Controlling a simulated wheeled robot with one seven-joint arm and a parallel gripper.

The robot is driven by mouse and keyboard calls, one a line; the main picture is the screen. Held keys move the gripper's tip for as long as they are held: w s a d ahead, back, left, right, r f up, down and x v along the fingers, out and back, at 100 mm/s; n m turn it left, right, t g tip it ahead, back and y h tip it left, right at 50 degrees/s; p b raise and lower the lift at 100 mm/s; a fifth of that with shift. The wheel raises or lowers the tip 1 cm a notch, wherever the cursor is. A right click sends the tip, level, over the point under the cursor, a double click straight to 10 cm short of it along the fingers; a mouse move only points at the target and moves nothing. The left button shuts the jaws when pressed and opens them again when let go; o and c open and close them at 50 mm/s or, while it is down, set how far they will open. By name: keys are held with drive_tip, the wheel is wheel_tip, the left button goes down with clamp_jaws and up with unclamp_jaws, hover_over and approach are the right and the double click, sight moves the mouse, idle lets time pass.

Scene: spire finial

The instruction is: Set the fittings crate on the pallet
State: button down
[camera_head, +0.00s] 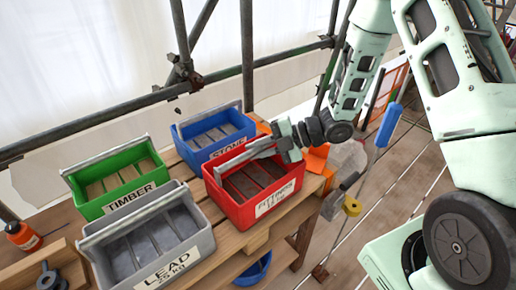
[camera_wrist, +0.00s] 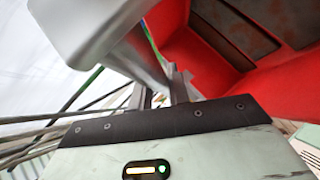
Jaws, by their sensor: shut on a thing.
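The red fittings crate (camera_head: 268,205) sits on the wooden bench (camera_head: 228,243), with a white label on its front and a grey bar handle across its top. My gripper (camera_head: 287,141) is at the back right of this crate, shut on its handle (camera_head: 245,157). In the wrist view the grey handle (camera_wrist: 100,28) runs into the fingers (camera_wrist: 168,88), and the red crate wall (camera_wrist: 205,62) is close beyond. The crate appears level, and I cannot tell whether it touches the bench. I cannot make out a pallet.
A blue stone crate (camera_head: 212,134), a green timber crate (camera_head: 118,183) and a grey lead crate (camera_head: 150,240) stand close by on the left. Scaffold tubes (camera_head: 247,55) rise behind. A blue-handled tool (camera_head: 389,124) stands to the right.

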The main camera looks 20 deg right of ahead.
drive_tip(key=shift+f, duration=0.1)
drive_tip(key=c, duration=1.3)
unclamp_jaws()
